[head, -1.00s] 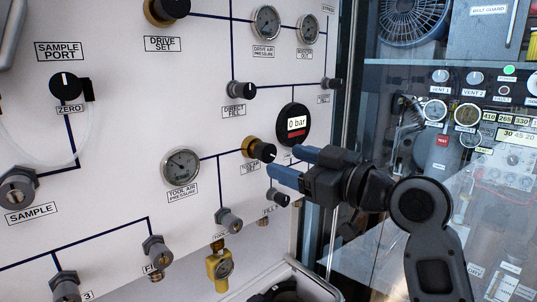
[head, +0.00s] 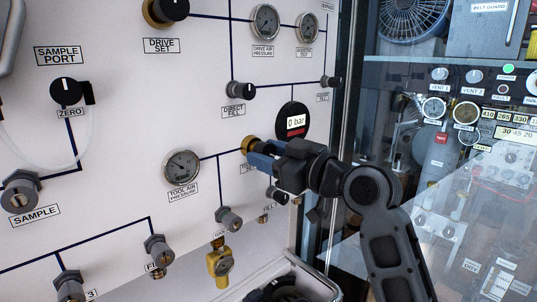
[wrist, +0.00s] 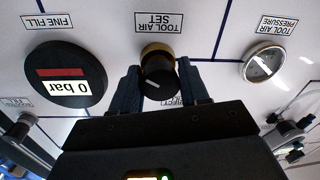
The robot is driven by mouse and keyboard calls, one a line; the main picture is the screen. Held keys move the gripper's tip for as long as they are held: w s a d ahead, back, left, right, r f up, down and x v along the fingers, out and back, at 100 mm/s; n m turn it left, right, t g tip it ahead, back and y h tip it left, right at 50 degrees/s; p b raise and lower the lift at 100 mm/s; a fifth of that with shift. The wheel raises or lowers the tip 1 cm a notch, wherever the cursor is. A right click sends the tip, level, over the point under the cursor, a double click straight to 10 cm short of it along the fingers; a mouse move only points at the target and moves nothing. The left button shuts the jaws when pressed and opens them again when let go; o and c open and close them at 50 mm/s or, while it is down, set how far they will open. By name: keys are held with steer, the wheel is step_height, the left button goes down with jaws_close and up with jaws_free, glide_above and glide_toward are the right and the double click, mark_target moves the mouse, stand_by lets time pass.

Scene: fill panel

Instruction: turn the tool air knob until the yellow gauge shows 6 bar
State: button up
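The tool air knob, labelled TOOL AIR SET, has a brass collar (head: 247,143) in the head view; its black front is hidden there by my gripper (head: 260,160). In the upside-down wrist view the black knob (wrist: 159,84) with a white pointer mark sits between the two blue fingers of my gripper (wrist: 161,85). The fingers stand one on each side of it, with little or no gap; I see no clear grip.
The silver TOOL AIR PRESSURE gauge (head: 182,167) is left of the knob. A round black display (head: 293,121) reading 0 bar is close by on the right. Several fittings, such as the DIRECT FILL valve (head: 242,91), stick out nearby. A glass panel (head: 450,150) stands at the right.

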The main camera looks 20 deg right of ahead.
steer(key=c, duration=0.6)
steer(key=shift+f+m+p, duration=0.1)
steer(key=shift+m+p, duration=0.35)
steer(key=shift+m, duration=2.05)
steer(key=o, duration=1)
steer(key=shift+o, duration=0.2)
steer(key=shift+s, duration=0.1)
steer(key=b+v, duration=0.1)
steer(key=v, duration=0.6)
steer(key=shift+s+b, duration=0.3)
steer(key=shift+b, duration=0.1)
steer(key=shift+d+f, duration=0.1)
